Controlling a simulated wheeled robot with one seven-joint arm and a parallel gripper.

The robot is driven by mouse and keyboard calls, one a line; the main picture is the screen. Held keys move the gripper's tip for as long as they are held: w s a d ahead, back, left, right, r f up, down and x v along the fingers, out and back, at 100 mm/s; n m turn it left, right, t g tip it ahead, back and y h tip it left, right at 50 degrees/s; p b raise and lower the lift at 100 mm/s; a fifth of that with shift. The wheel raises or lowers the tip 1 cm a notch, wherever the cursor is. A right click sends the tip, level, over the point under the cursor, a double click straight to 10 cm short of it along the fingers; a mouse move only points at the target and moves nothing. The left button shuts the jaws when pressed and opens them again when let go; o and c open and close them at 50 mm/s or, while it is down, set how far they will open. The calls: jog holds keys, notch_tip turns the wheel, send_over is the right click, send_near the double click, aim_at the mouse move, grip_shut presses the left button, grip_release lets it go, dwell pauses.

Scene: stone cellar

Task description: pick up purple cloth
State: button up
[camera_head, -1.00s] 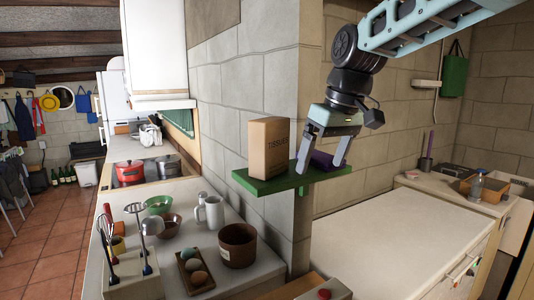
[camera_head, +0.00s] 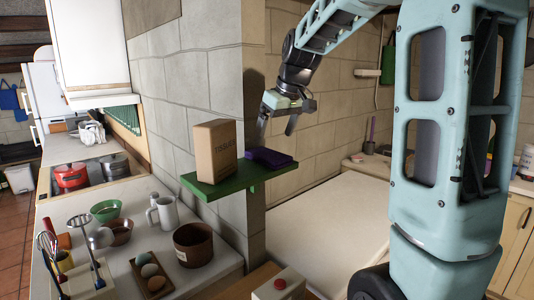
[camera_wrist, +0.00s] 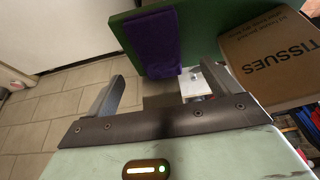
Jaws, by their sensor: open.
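The purple cloth (camera_head: 268,157) lies folded on a green wall shelf (camera_head: 224,188), to the right of a brown tissue box (camera_head: 215,150). My gripper (camera_head: 277,127) is open and empty, above and a little behind the cloth in the head view, apart from it. In the wrist view the cloth (camera_wrist: 153,42) lies on the green shelf (camera_wrist: 196,40) beyond my open fingers (camera_wrist: 157,90). The tissue box (camera_wrist: 275,58) stands to the right there.
A counter (camera_head: 215,265) below the shelf holds a brown pot (camera_head: 193,244), a mug (camera_head: 163,212), an egg tray (camera_head: 153,279) and utensils. A stone wall stands behind the shelf. A pale worktop (camera_head: 335,215) at right is largely clear.

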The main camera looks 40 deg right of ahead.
aim_at(268, 154)
jog(key=shift+p+x, duration=1.5)
jog(key=shift+x, duration=1.8)
jog(key=shift+w+d, duration=0.1)
jog(key=c, duration=1.1)
